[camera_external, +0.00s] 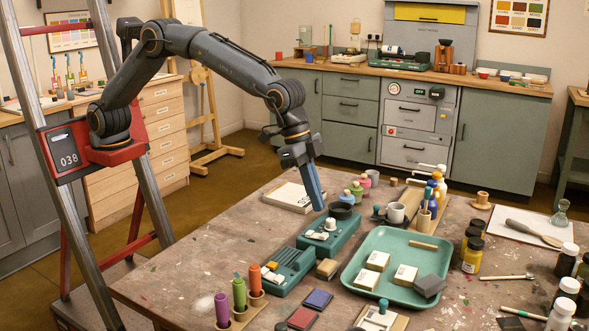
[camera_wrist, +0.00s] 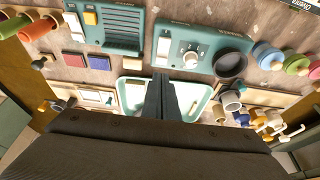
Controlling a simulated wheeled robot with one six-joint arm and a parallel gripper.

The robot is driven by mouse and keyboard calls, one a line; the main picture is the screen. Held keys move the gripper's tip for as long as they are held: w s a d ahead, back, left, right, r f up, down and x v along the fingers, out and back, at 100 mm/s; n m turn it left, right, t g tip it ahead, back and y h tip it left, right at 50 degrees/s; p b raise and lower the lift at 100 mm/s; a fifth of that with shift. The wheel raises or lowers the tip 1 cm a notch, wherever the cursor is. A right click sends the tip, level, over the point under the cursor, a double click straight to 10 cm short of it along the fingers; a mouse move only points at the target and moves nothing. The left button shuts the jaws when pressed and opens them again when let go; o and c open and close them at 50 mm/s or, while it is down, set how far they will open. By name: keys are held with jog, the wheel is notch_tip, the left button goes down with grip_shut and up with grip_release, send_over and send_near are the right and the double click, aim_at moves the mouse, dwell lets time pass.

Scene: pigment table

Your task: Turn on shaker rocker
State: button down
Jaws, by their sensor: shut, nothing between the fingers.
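A teal device (camera_external: 328,238) with a white knob, a small white switch and a black round cup (camera_external: 342,210) stands on the table. It also shows at the top of the wrist view (camera_wrist: 205,40), with a white switch plate (camera_wrist: 163,48) left of its knob. A second teal device (camera_external: 287,272) with a ribbed top and white and yellow switches stands closer to the camera. It is at upper left in the wrist view (camera_wrist: 115,35). I cannot tell which is the shaker, or the position of any rocker. My gripper (camera_external: 318,206) is shut and empty, pointing down above the knobbed device's far end.
A teal tray (camera_external: 370,245) with white blocks and a grey block lies right of the devices. Coloured jars (camera_external: 356,189) stand behind the black cup. Tubes in a wooden rack (camera_external: 240,300) and coloured pads (camera_external: 317,299) are at the front. Bare table lies left of the devices.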

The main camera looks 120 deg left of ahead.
aim_at(321, 236)
jog(key=shift+s+p+x, duration=0.15)
jog(key=shift+p+x, duration=0.1)
jog(key=shift+x, duration=1.3)
jog(key=shift+s+p+x, duration=0.2)
jog(key=shift+x, duration=1.3)
jog(key=shift+f, duration=0.15)
jog(key=shift+f, duration=0.1)
jog(key=shift+w+f+b, duration=0.15)
jog(key=shift+f+b, duration=0.15)
jog(key=shift+b, duration=0.05)
jog(key=shift+r, duration=0.1)
jog(key=shift+s+r+p, duration=0.15)
jog(key=shift+s+p, duration=0.65)
